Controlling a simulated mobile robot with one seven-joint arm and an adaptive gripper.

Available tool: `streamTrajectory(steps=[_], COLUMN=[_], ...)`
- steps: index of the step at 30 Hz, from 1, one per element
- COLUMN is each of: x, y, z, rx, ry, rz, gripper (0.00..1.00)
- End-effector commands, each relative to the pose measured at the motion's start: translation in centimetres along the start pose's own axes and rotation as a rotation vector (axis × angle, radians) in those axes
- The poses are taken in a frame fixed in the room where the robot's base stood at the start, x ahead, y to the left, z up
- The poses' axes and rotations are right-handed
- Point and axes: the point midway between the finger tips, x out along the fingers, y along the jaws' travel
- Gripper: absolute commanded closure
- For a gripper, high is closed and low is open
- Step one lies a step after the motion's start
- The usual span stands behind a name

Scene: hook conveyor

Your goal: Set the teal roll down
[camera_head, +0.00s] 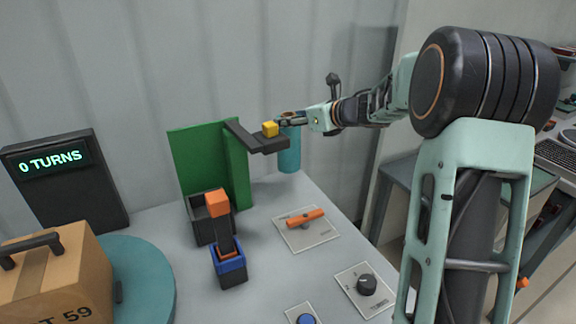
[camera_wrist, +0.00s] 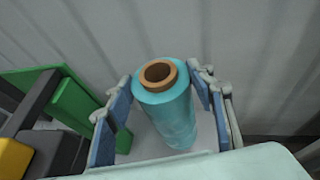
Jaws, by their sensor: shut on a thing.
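The teal roll (camera_head: 289,150) is a tall cylinder with a brown cardboard core. It hangs upright from my gripper (camera_head: 291,120) near the far right end of the table, behind the dark shelf with the yellow cube. In the wrist view the teal roll (camera_wrist: 172,113) stands between my gripper's two blue-padded fingers (camera_wrist: 166,110), its core opening facing the camera. My gripper is shut on the roll near its top. I cannot tell whether the roll's base touches the table.
A green panel (camera_head: 208,168) and dark shelf (camera_head: 257,138) with a yellow cube (camera_head: 270,129) stand left of the roll. Nearer are an orange lever (camera_head: 305,217), a black knob (camera_head: 366,285), a blue button (camera_head: 305,319), a turntable (camera_head: 150,275) with a box (camera_head: 65,275), and a "0 TURNS" display (camera_head: 55,160).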

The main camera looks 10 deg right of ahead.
Motion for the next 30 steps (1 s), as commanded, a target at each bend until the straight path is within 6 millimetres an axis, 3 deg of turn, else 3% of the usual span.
streamTrajectory(steps=[3,16,28,29,30], x=[0.9,2.8,3.0,3.0,3.0], y=[0.0,0.0,0.0,0.0,0.0], z=[-2.1,-6.5,-7.1,-7.4,-7.3], rx=[0.003,0.002,-0.002,0.0,0.0], ry=[-0.002,-0.002,-0.004,0.0,0.0], rz=[0.001,0.001,0.0,0.0,0.0], gripper=[1.0,1.0,1.0,0.49,0.45])
